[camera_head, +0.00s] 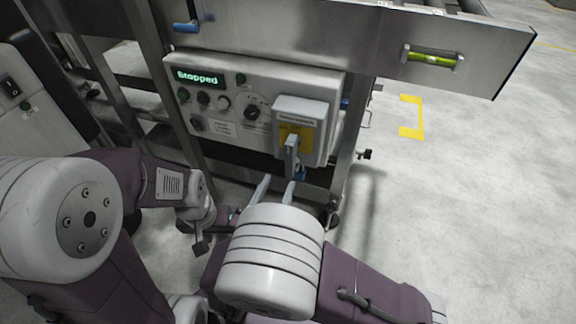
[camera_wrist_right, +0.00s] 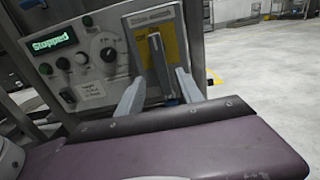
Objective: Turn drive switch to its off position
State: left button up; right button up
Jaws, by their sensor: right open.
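The drive switch is probably the grey box (camera_head: 310,112) with a yellow plate at the right end of the control panel. Its grey lever (camera_head: 291,152) stands roughly upright in the picture, and it also shows in the right wrist view (camera_wrist_right: 158,66). My right gripper (camera_head: 275,186) is open, its fingers just below and in front of the lever. In the right wrist view the lever appears between the two fingers (camera_wrist_right: 159,82), with no clear contact. My left gripper (camera_head: 202,238) is low at the left, partly hidden by my arms, and its opening is unclear.
The panel (camera_head: 215,122) has a display (camera_head: 198,77) reading "Stopped", several buttons and a round dial (camera_head: 255,106). A steel beam (camera_head: 330,38) runs above it. A steel leg (camera_head: 345,180) stands right of the box. The floor to the right is clear.

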aim_at(288, 162)
jog(key=b+x, duration=0.4)
jog(key=x, duration=0.4)
jog(key=shift+w+d+f, duration=0.1)
jog(key=shift+w+d, duration=0.05)
jog(key=shift+w, duration=0.35)
grip_shut()
dwell(0.8)
